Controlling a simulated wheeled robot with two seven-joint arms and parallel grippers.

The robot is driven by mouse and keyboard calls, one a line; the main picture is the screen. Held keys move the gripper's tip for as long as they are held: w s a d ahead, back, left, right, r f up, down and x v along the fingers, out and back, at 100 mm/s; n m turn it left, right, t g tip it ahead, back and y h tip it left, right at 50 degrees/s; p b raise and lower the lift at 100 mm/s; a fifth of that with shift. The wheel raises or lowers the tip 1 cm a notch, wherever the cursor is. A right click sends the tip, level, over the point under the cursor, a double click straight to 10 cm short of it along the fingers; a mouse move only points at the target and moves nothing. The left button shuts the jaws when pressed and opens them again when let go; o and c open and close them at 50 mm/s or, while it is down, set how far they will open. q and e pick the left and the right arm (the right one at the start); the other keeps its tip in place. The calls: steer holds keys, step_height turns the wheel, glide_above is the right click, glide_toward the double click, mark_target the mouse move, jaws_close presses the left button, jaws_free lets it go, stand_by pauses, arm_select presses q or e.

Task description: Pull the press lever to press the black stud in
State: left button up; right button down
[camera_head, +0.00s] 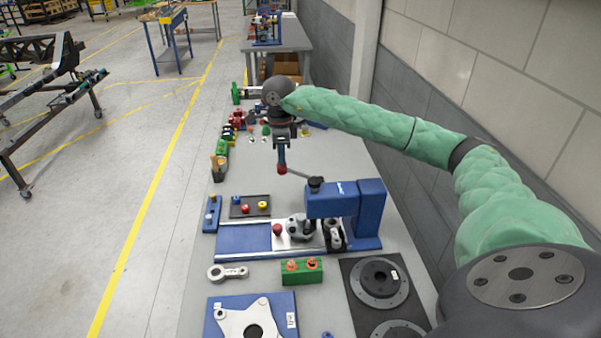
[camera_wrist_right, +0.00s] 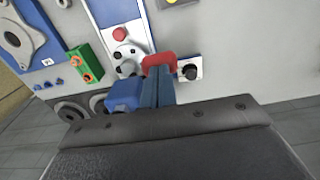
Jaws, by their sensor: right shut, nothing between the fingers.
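The blue press (camera_head: 345,200) stands on the right of the table, over a blue and white base (camera_head: 243,239). The press also shows in the right wrist view (camera_wrist_right: 124,96), beside the shut fingers (camera_wrist_right: 158,62). A silver part (camera_head: 299,226) sits under the press head. I cannot make out the black stud. My left gripper is not in view.
A green block (camera_head: 287,271) and a silver link (camera_head: 228,272) are in front. Several small coloured parts stand behind on the left. A wall borders the table on the right.

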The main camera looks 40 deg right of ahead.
steer(key=shift+f, duration=0.4)
steer(key=shift+w+a+f+b, duration=0.1)
steer(key=shift+a+f+b, duration=0.15)
steer(key=shift+f+b, duration=0.4)
steer(key=shift+b, duration=0.3)
steer(key=shift+w+a+f+b, duration=0.1)
steer(key=shift+a+f+b, duration=0.15)
steer(key=shift+f+b, duration=0.25)
steer(key=shift+f, duration=0.15)
steer(key=shift+w+a+f+b, duration=0.1)
steer(key=shift+a+f+b, duration=0.05)
steer(key=shift+f+b, duration=0.45)
steer(key=shift+f, duration=0.15)
stand_by(0.3)
steer(key=shift+f+b, duration=0.5)
steer(key=shift+b, duration=0.25)
steer(key=shift+f, duration=0.1)
